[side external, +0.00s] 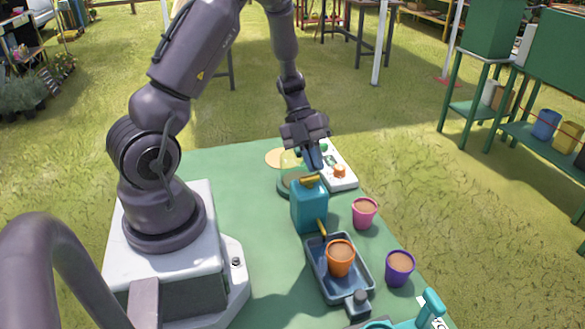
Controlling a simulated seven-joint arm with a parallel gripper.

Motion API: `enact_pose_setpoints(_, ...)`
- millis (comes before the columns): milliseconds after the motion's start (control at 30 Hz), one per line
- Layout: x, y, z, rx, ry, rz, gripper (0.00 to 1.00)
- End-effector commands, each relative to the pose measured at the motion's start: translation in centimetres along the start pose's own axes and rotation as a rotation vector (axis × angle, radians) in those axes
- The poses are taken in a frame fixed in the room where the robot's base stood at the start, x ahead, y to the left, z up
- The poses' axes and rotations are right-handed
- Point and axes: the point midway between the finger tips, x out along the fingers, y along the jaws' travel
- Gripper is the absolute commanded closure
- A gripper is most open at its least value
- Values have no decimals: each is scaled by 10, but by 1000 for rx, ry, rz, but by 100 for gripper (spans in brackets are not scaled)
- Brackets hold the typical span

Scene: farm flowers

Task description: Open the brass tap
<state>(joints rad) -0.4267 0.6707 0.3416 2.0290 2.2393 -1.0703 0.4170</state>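A teal tank (309,209) stands on the green table, with a brass lever (311,181) on its top and a brass spout (321,228) low on its front side. The spout points toward a blue-grey tray (356,277) that holds an orange pot (341,259) of brown soil. My gripper (314,167) points down just above the brass lever, its fingertips very close to it. I cannot tell whether they touch the lever. The fingers look close together, but the gap between them is not clear. No flow shows at the spout.
A pink pot (365,212) and a purple pot (400,268) stand right of the tank and tray. A white tray (342,178) with small items and a round green stand lie behind the tank. A teal watering can (431,310) is at the front right.

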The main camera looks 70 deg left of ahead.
Motion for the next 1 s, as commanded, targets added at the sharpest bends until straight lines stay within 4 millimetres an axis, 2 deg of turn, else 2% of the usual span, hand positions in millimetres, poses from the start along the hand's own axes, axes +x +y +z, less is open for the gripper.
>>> enact_pose_setpoints(33, 8, -2, -5, -2, 22, 1, 100)
enact_pose_setpoints(233, 8, -1, -4, -3, 22, 1, 100)
enact_pose_setpoints(367, 1, 4, 4, -4, 17, 1, 100)
enact_pose_setpoints(533, -22, 20, 28, -7, 3, 0, 100)
enact_pose_setpoints(800, -80, -9, 41, 2, -3, 0, 100)
enact_pose_setpoints(1000, -104, -21, 47, 1, -1, 0, 100)
